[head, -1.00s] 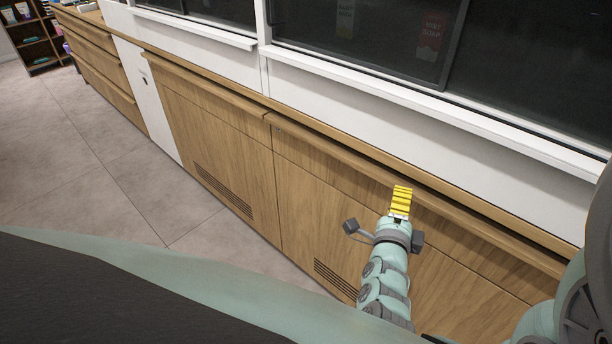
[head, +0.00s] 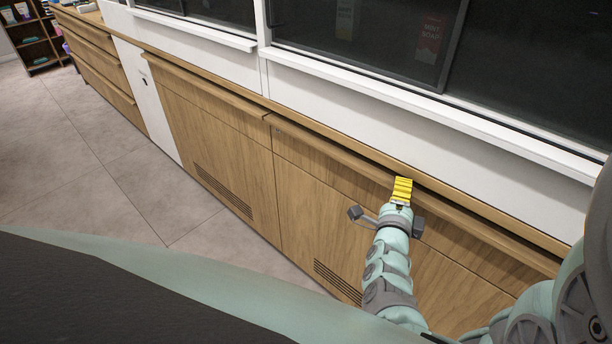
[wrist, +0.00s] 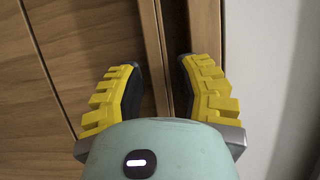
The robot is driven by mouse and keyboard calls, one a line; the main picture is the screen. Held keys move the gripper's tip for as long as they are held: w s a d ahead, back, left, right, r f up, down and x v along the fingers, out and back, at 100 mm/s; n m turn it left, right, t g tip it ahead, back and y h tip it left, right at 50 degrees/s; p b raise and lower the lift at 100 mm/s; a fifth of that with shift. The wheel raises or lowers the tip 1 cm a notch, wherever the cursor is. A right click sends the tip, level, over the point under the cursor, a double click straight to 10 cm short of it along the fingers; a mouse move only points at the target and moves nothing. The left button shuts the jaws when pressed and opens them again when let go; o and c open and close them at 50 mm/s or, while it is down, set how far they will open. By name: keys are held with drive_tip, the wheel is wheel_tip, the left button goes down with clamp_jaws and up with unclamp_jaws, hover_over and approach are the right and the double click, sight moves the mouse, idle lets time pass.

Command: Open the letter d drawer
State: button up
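My gripper (head: 403,186), with yellow fingers, is at the upper edge of a wide wooden drawer front (head: 335,165) in the right counter section. In the wrist view my gripper (wrist: 158,68) is open. The wooden drawer lip (wrist: 146,40) and a dark gap beside it lie between its two fingers, and nothing is clamped. I cannot tell whether a finger touches the wood. The drawer looks closed. No letter d label is readable in either view.
Another wooden front (head: 205,98) is to the left, then a white panel (head: 145,95) and more drawers (head: 100,65). The wooden countertop edge (head: 345,145) runs above, below a white ledge (head: 420,112) and dark windows. Open floor (head: 90,170) lies at left.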

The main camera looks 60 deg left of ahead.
clamp_jaws()
drive_tip(key=shift+s+d+f, duration=0.1)
drive_tip(key=shift+s, duration=0.05)
drive_tip(key=s+d, duration=0.3)
drive_tip(key=s, duration=0.9)
drive_tip(key=s+d, duration=0.3)
drive_tip(key=s, duration=1)
drive_tip(key=shift+p, duration=0.4)
drive_tip(key=shift+s, duration=0.1)
drive_tip(key=shift+o, duration=1.6)
unclamp_jaws()
